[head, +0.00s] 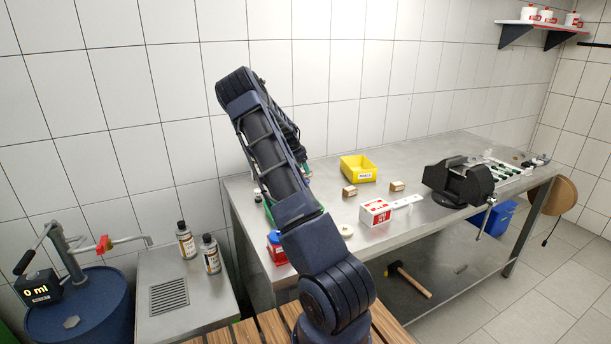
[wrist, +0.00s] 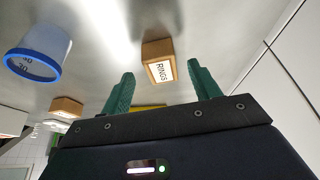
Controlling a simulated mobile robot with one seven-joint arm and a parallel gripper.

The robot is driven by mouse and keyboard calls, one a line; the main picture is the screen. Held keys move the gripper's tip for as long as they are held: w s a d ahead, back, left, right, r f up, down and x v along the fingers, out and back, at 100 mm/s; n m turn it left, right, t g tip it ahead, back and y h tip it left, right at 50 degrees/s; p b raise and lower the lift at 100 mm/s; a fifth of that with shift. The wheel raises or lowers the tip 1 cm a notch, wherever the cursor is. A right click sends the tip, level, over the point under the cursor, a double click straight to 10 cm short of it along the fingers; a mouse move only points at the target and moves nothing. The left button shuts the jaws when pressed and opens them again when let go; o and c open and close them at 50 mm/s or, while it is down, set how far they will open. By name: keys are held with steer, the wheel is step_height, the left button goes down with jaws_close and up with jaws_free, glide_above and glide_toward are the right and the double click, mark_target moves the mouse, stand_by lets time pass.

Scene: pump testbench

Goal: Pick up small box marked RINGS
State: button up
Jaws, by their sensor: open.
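The small brown cardboard box marked RINGS (wrist: 157,66) stands on the metal bench in the wrist view, its white label facing me. My gripper (wrist: 160,73) is open, with its two green fingers apart. The box shows between and beyond the fingertips, and I see no contact. In the head view my arm covers part of the bench and most of the gripper. Two small brown boxes show there, a left one (head: 350,191) and a right one (head: 397,186); I cannot read whether either is RINGS.
A blue-rimmed cup (wrist: 38,50) and another brown box (wrist: 67,107) are left of the gripper in the wrist view. In the head view, a yellow bin (head: 358,169), a red-and-white box (head: 375,212) and a black vise (head: 460,184) stand on the bench.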

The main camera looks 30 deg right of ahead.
steer(key=shift+x, duration=1.55)
steer(key=shift+w+r, duration=0.1)
steer(key=c, duration=1.1)
steer(key=shift+r, duration=0.1)
